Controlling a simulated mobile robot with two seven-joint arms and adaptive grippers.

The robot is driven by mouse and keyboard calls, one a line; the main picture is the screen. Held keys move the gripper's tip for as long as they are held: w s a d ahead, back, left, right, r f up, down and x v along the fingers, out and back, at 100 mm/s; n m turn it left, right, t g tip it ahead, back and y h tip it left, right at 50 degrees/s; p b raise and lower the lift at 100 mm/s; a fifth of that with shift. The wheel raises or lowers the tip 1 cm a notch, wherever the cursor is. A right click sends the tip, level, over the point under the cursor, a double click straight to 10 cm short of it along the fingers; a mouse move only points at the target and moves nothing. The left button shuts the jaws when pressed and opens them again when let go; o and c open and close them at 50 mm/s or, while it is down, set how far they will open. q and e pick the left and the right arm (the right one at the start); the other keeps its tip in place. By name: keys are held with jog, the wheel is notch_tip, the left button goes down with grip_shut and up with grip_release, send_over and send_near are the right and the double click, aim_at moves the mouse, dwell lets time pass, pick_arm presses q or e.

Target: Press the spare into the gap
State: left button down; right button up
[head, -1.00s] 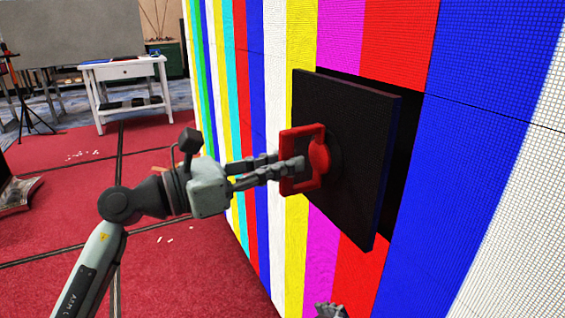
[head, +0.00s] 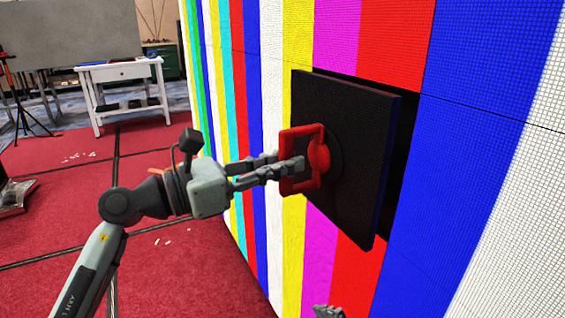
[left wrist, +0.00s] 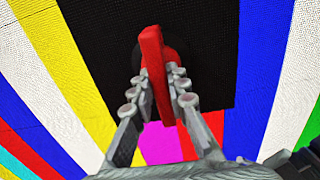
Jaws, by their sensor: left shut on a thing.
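The spare is a square black panel (head: 340,120) with a red suction handle (head: 302,160) on its face. My left gripper (head: 288,166) is shut on the red handle and holds the panel upright just in front of the wall. The gap (head: 403,165) is a dark square opening in the lit wall, partly hidden behind the panel, which sits left of its right edge. The left wrist view shows the fingers (left wrist: 160,85) on either side of the red handle (left wrist: 152,55). A small grey part of my right gripper (head: 328,311) shows at the bottom edge.
The video wall (head: 470,110) shows bright colour bars around the gap. A white table (head: 122,72) and a tripod (head: 20,100) stand at the back left. Red carpet (head: 60,220) with small pale scraps lies in front of the wall.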

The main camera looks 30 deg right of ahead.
aim_at(316, 152)
pick_arm(q)
jog(key=shift+d+r, duration=0.2)
jog(key=shift+d, duration=2.2)
dwell(5.6)
